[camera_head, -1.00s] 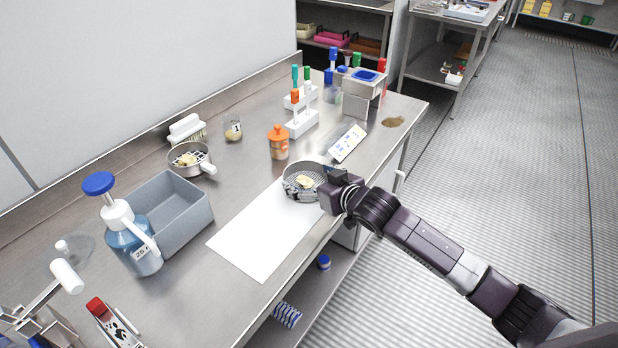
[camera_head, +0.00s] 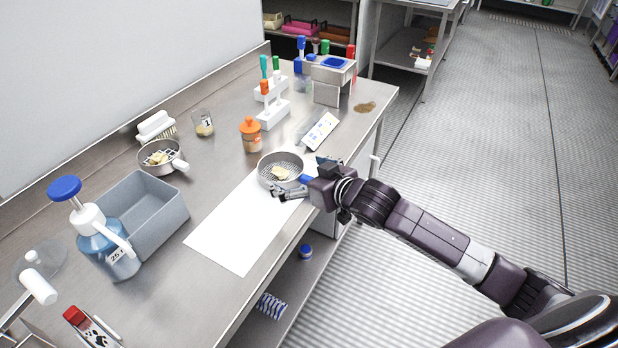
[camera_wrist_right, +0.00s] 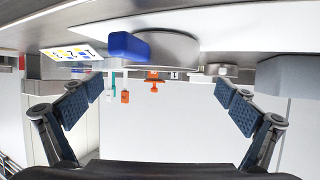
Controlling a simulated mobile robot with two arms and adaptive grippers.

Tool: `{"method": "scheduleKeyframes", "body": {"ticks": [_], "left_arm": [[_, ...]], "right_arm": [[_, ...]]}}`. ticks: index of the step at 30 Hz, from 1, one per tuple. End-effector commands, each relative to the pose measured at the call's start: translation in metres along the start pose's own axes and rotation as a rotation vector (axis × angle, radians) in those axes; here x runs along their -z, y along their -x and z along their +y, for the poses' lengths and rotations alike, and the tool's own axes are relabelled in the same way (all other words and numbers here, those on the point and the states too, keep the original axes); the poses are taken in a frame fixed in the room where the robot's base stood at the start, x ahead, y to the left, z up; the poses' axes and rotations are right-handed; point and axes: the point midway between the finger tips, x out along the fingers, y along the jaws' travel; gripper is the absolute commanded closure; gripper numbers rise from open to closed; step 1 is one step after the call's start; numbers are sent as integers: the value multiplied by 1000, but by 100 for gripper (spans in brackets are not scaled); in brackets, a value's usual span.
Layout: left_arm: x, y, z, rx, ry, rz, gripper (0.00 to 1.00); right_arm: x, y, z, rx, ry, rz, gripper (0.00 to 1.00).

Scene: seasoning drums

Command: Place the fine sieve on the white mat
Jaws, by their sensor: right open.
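The fine sieve (camera_head: 281,160) is a round metal sieve with fine mesh, a yellowish lump in it and a blue handle (camera_head: 306,179). It rests at the far end of the white mat (camera_head: 237,230), its bowl overlapping the mat's far edge. My right gripper (camera_head: 297,181) is open beside the handle, at the sieve's near right side. In the right wrist view, which is upside down, the blue handle (camera_wrist_right: 127,46) and sieve wall (camera_wrist_right: 172,48) lie outside the space between the spread, empty fingers (camera_wrist_right: 160,92). My left gripper is not in view.
Left of the mat stand a grey bin (camera_head: 150,215) and a blue pump bottle (camera_head: 108,250). Another sieve (camera_head: 160,158) with a white handle stands at the back. An orange-lidded jar (camera_head: 250,135) and a label card (camera_head: 320,131) are beyond the fine sieve. The mat's near part is bare.

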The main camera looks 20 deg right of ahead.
Motion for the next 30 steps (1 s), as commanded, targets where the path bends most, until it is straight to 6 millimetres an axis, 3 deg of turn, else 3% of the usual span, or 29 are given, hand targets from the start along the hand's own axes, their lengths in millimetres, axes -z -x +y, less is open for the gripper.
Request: {"method": "scheduleKeyframes", "body": {"ticks": [6,12,30], "left_arm": [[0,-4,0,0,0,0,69],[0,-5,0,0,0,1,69],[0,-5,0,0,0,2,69]], "right_arm": [[-2,38,0,1,1,-1,0],[-1,58,0,0,0,-2,0],[0,62,0,0,-1,0,0]]}}
